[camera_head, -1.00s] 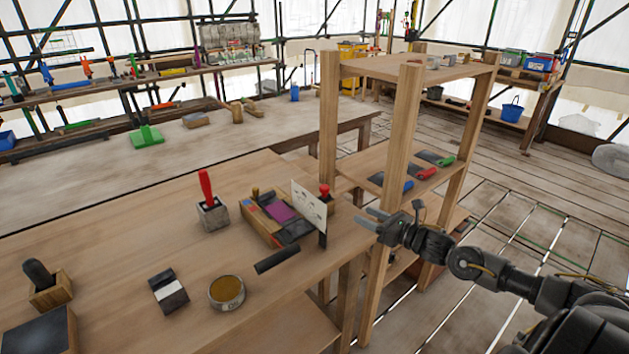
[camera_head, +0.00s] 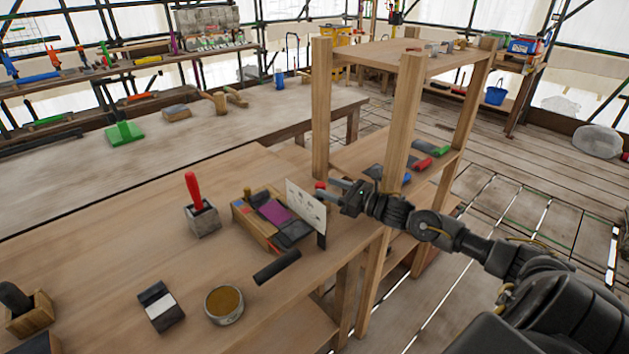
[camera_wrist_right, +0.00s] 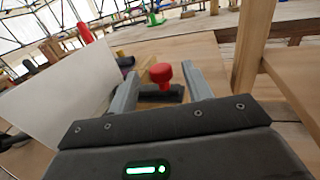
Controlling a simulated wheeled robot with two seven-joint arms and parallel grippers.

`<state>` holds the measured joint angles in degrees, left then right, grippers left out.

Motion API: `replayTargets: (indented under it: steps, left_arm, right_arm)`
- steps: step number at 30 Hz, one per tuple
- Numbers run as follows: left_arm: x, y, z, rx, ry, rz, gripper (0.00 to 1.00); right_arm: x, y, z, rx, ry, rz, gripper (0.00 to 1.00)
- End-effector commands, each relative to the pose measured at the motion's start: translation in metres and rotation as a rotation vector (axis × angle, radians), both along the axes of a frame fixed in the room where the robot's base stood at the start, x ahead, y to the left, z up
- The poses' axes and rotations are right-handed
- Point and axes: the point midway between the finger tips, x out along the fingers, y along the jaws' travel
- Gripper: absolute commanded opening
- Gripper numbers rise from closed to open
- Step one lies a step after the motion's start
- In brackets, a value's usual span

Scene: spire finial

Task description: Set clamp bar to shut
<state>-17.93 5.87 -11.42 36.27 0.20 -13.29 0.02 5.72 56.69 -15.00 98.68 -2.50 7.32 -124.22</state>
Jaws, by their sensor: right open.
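A wooden fixture (camera_head: 258,218) with a purple panel and dark parts stands on the near bench, with an upright white card (camera_head: 306,205) at its right side. A red knob (camera_head: 320,185) shows just behind the card. In the right wrist view the red knob (camera_wrist_right: 163,75) stands upright on a dark bar (camera_wrist_right: 150,95), which I take for the clamp bar. My right gripper (camera_head: 328,190) is open beside the card. In its wrist view the knob appears between the two fingers (camera_wrist_right: 158,88); contact cannot be told. My left gripper is out of view.
A red-handled tool (camera_head: 201,210) stands in a grey block left of the fixture. A black cylinder (camera_head: 277,267), a round tin (camera_head: 223,304) and a black-and-white block (camera_head: 160,306) lie in front. A wooden shelf post (camera_head: 400,145) rises close to my right arm.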

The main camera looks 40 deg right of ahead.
Motion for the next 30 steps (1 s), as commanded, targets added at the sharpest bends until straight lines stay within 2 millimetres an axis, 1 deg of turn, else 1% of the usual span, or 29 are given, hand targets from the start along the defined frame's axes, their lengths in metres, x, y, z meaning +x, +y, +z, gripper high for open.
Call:
replayTargets:
  steps: [1,3,6,9,14,22,30]
  left_arm:
    - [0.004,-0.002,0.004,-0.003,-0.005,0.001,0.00]
    - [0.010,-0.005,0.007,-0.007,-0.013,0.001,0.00]
    - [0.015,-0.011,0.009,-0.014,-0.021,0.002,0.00]
    - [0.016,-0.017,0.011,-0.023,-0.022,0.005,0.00]
    - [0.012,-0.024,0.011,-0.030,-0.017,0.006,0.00]
    - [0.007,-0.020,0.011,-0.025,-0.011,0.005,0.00]
    - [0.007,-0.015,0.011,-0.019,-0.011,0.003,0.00]
  right_arm:
    - [0.010,0.004,0.004,0.003,-0.004,-0.001,0.50]
    - [0.021,0.008,0.004,0.004,-0.004,-0.002,0.50]
    - [0.034,0.014,0.003,0.002,-0.002,-0.002,0.50]
    - [0.044,0.018,0.002,0.002,-0.001,-0.001,0.50]
    - [0.051,0.022,0.000,0.000,0.000,0.000,0.50]
    - [0.051,0.022,0.000,0.000,0.000,0.000,0.50]
    - [0.051,0.022,0.000,0.000,0.000,0.000,0.15]
